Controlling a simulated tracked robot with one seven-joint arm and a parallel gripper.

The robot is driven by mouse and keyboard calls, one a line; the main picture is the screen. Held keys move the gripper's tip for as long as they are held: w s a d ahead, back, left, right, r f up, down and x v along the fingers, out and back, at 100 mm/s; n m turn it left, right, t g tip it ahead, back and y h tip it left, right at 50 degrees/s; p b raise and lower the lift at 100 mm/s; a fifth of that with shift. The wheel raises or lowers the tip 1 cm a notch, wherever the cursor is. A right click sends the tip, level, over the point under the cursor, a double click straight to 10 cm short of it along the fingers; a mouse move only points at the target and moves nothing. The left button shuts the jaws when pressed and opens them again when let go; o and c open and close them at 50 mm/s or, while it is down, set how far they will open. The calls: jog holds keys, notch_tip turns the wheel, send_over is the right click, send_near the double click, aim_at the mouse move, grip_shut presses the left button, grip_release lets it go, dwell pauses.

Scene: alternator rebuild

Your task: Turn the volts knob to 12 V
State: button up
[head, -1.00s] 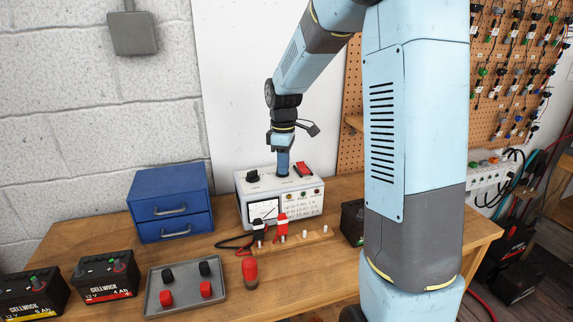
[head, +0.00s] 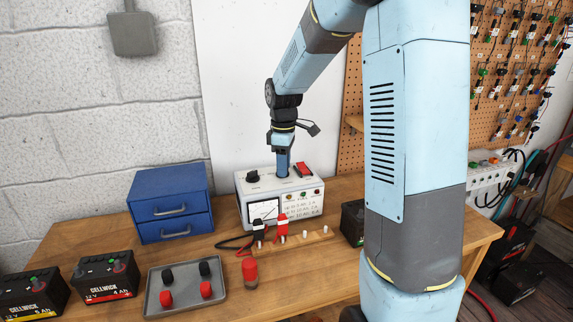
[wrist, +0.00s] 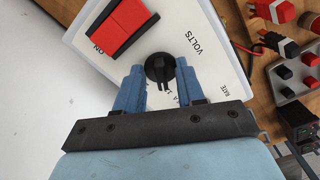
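The volts knob (wrist: 160,68) is round and black, on the white top of the charger (wrist: 205,30), with the word VOLTS to its right in the wrist view. Its ridged pointer side faces down the picture, toward my gripper. My gripper (wrist: 160,66) is open, with one blue finger on each side of the knob and a small gap showing at each side. Scale marks below the knob are too small to read. In the head view my gripper (head: 283,172) stands over the charger (head: 300,205) and hides this knob.
A red rocker switch (wrist: 115,28) marked ON is close by the knob, also in the head view (head: 304,170). Another black knob (head: 253,175) is on the charger's left. In front are clamps (head: 283,226) and a grey tray (head: 186,292); a blue drawer box (head: 170,200) stands left.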

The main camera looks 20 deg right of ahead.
notch_tip(320, 180, up, 14)
jog(key=shift+f, duration=0.2)
dwell(0.4)
jog(key=s+m+t, duration=0.5)
jog(key=s+m, duration=0.7)
jog(key=s, duration=1.6)
jog(key=shift+s+d+f+t, duration=0.15)
jog(key=shift+d+f+t, duration=0.1)
jog(key=shift+d+t, duration=0.05)
